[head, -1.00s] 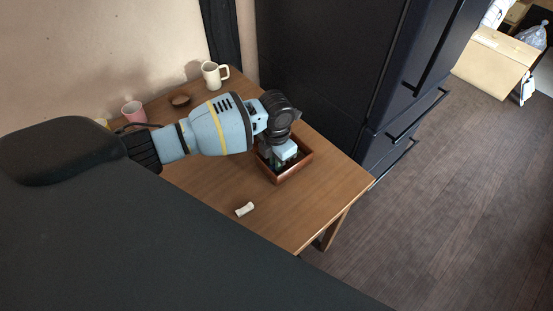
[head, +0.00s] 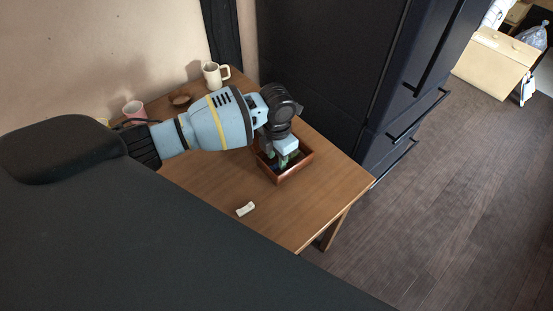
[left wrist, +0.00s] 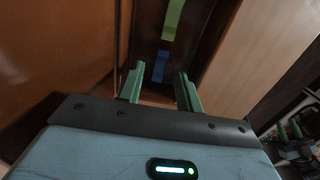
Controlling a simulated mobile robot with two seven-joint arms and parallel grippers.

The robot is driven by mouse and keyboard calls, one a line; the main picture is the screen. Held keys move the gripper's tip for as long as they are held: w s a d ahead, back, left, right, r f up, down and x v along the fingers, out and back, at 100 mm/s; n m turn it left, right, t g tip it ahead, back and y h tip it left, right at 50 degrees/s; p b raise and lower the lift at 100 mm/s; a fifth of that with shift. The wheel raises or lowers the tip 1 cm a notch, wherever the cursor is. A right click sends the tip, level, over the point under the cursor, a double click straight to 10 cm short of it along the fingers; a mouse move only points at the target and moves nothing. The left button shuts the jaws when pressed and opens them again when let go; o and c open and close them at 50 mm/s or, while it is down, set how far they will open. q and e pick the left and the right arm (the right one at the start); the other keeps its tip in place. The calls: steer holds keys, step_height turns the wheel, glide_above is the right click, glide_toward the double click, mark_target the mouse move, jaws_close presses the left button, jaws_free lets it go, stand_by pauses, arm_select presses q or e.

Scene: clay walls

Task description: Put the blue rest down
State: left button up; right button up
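The blue rest (left wrist: 160,66) lies on the dark floor of a reddish-brown wooden tray, seen in the left wrist view between and beyond my fingertips. My left gripper (left wrist: 160,76) is open, its two green fingers apart with nothing held between them. In the head view my left gripper (head: 283,160) points down into the tray (head: 296,175) on the table. The arm and fingers hide much of the tray's inside there.
A green piece (left wrist: 173,18) lies in line with the blue rest. A white piece (head: 245,209) lies on the wooden table (head: 215,192). A cream mug (head: 213,76), a brown dish (head: 180,100) and a pink cup (head: 134,110) stand behind. A dark fridge (head: 330,70) borders the table.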

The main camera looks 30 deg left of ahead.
mark_target(277, 165)
arm_select(q)
step_height(277, 165, up, 10)
steer(key=shift+r+p, duration=0.15)
steer(key=shift+p, duration=0.2)
stand_by(0.9)
